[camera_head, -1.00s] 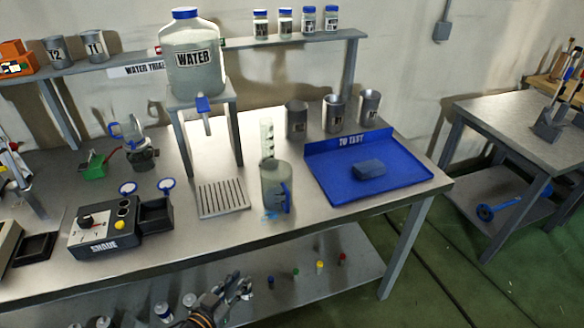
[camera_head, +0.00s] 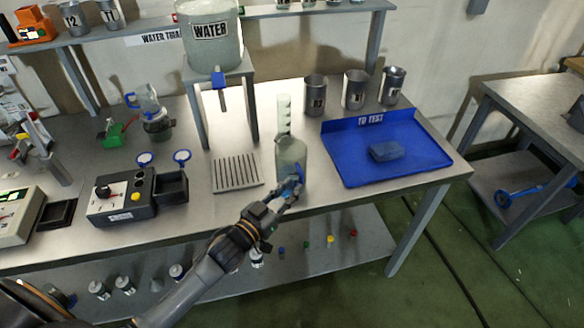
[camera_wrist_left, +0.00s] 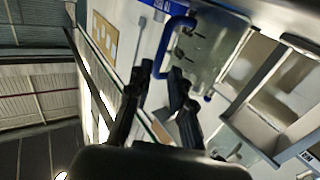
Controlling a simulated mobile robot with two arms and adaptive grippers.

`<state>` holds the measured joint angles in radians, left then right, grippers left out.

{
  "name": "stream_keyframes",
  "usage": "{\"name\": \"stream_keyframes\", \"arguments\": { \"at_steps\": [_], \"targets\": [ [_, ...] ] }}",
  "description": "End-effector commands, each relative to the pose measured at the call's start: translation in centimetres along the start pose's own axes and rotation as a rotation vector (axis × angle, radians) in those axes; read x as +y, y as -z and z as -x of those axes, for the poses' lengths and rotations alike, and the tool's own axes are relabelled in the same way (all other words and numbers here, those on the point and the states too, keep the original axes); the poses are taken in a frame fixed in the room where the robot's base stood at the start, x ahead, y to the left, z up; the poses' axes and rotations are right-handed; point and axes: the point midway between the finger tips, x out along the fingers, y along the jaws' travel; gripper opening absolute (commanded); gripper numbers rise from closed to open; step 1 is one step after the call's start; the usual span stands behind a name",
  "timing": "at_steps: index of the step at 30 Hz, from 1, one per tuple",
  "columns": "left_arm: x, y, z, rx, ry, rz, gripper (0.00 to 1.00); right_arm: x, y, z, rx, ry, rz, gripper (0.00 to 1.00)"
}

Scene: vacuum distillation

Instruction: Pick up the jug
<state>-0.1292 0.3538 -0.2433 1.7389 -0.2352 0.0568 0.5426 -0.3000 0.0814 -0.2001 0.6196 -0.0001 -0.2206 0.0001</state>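The jug (camera_head: 291,155) is a clear, greyish vessel with a blue handle, standing upright near the front edge of the bench. A tall clear cylinder (camera_head: 284,112) stands close behind it. My left gripper (camera_head: 293,187) is at the jug's handle side, low on its front right, and overlaps the handle in the head view. In the left wrist view the fingers (camera_wrist_left: 162,72) are apart, with the blue handle (camera_wrist_left: 175,36) at their tips and the jug body (camera_wrist_left: 212,45) beyond. Whether they touch the handle is unclear. My right gripper is not in view.
A slotted grate (camera_head: 237,172) and the water tank stand (camera_head: 204,125) are left. Metal cups (camera_head: 354,90) stand behind. A black control box (camera_head: 122,198) sits farther left.

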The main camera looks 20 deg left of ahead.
Motion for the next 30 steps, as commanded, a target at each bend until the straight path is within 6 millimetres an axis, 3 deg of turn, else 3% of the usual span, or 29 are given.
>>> {"name": "stream_keyframes", "arguments": {
  "at_steps": [12,19,20,23,30],
  "targets": [
    [0.3,0.1,-4.9,0.001,0.0,0.0,0.21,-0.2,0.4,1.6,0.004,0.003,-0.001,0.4],
    [0.3,-0.1,-5.0,0.0,0.0,0.0,0.21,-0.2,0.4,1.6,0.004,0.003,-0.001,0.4],
    [0.3,-0.1,-5.0,0.0,0.0,0.0,0.19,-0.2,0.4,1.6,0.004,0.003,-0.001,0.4],
    [0.3,-0.1,-5.0,0.0,0.0,0.0,0.0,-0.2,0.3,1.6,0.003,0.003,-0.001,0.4],
    [0.3,0.1,-5.1,0.002,-0.001,-0.002,0.0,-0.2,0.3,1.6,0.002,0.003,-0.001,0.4]
  ]
}}
